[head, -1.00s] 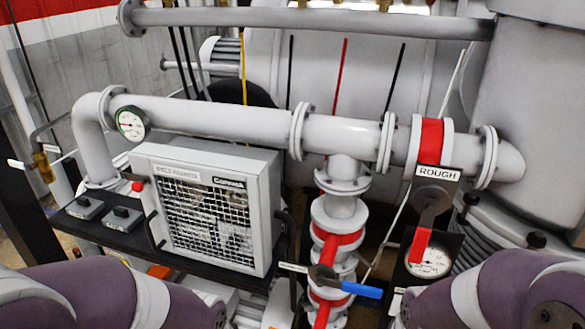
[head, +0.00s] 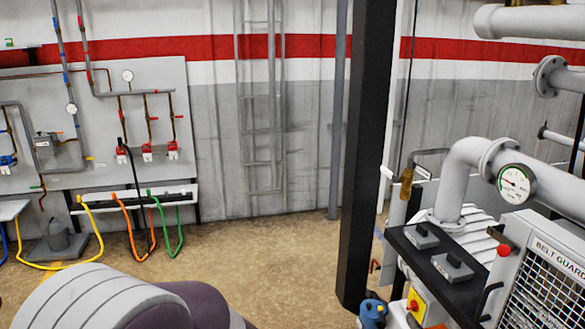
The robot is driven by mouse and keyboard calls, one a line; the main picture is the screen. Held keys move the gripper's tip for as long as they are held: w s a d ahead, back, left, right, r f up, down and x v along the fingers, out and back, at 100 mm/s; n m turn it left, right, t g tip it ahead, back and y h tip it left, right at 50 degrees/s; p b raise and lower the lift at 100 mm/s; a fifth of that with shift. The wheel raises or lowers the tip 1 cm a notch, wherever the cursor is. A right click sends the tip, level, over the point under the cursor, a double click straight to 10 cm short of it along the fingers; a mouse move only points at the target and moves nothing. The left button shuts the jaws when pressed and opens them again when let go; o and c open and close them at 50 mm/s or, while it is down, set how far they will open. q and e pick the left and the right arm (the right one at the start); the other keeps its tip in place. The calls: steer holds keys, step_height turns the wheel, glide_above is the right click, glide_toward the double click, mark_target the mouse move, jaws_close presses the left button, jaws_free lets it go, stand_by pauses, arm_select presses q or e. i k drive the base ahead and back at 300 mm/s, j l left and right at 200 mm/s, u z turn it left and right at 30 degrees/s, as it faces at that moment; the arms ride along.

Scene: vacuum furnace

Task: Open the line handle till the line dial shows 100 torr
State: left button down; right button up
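A brass fitting (head: 406,184) with a pale lever stands left of that pipe. I cannot tell which handle is the line handle. The blue handle and the red handle under the ROUGH sign are outside this view. Neither of my grippers shows; only a part of my arm is at the bottom left.
A black post (head: 370,150) stands left of the pump unit. A wall panel (head: 95,120) with small gauges and red valves is at the far left, with coloured hoses below. A wall ladder (head: 260,100) is behind. The floor (head: 290,260) between is mostly clear.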

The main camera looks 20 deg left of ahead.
mark_target(383, 169)
steer(key=u, duration=0.15)
steer(key=i+j+u, duration=0.1)
steer(key=i+j, duration=0.3)
steer(key=i, duration=0.15)
steer(key=i+j, duration=0.4)
steer(key=i, duration=0.15)
steer(key=i+j+u, duration=0.15)
steer(key=i+j, duration=0.2)
steer(key=i, duration=0.2)
steer(key=i+l, duration=0.35)
